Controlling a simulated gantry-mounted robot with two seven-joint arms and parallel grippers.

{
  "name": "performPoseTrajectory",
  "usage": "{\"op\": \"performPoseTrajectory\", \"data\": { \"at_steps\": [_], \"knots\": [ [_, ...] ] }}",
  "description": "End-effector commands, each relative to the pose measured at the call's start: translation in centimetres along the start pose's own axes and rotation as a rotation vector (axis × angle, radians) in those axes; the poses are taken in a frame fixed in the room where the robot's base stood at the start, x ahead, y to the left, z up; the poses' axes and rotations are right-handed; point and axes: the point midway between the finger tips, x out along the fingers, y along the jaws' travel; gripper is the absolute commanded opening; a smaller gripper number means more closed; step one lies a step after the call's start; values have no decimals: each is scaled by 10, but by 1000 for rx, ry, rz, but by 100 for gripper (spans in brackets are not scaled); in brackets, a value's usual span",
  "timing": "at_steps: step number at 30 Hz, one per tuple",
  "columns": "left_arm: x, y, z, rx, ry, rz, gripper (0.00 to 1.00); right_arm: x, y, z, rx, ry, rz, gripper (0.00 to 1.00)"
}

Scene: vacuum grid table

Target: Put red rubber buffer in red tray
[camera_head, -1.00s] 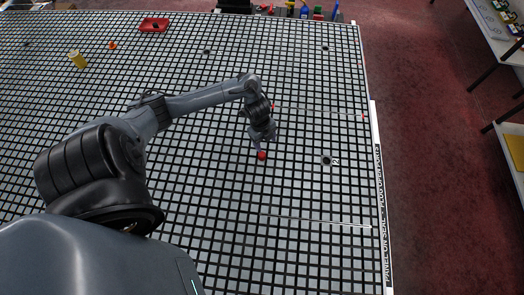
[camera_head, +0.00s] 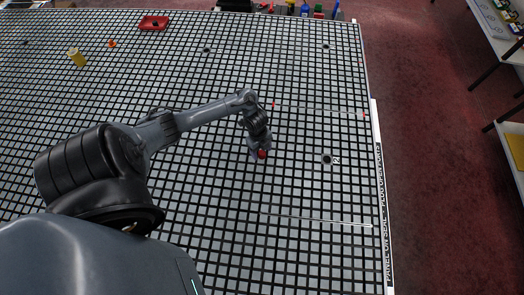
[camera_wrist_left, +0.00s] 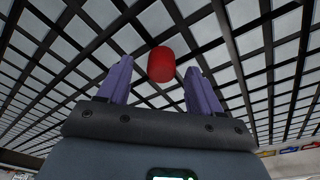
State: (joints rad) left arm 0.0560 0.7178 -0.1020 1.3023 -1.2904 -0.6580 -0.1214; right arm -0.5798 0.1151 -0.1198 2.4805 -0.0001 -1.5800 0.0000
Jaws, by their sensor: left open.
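The red rubber buffer (camera_head: 262,155) is a small red cylinder on the grid table, right at my left gripper (camera_head: 257,152). In the left wrist view the buffer (camera_wrist_left: 161,64) lies between and a little beyond the two purple fingertips of my left gripper (camera_wrist_left: 160,77). The fingers are apart, with a gap visible on each side of the buffer. The red tray (camera_head: 153,23) is at the far left edge of the table, with a small dark thing in it. My right gripper is not in view.
A yellow cup-like thing (camera_head: 76,57) and a small orange thing (camera_head: 112,43) stand on the table at the far left. A black round fitting (camera_head: 327,159) is right of the buffer. Several coloured items line the far edge. The grid between is mostly clear.

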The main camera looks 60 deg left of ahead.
Motion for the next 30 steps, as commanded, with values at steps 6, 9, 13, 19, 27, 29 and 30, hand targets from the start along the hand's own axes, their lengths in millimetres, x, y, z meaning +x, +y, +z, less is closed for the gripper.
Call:
{"op": "performPoseTrajectory", "data": {
  "at_steps": [6, 9, 13, 19, 27, 29, 30],
  "knots": [
    [16, -1, 0, 1, 0, -1, 65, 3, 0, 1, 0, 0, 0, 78],
    [16, -1, 0, 1, -1, -1, 65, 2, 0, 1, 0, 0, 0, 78],
    [16, -1, 0, 1, -1, -1, 63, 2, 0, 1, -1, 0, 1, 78],
    [16, -1, 0, 1, -1, -1, 33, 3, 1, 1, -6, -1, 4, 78],
    [16, -1, 0, 1, -1, -2, 0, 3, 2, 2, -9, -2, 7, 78],
    [16, -1, 0, 1, -1, -2, 0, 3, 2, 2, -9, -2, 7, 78],
    [15, -1, 0, 1, -1, -2, 0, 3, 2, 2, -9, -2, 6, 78]
  ]
}}
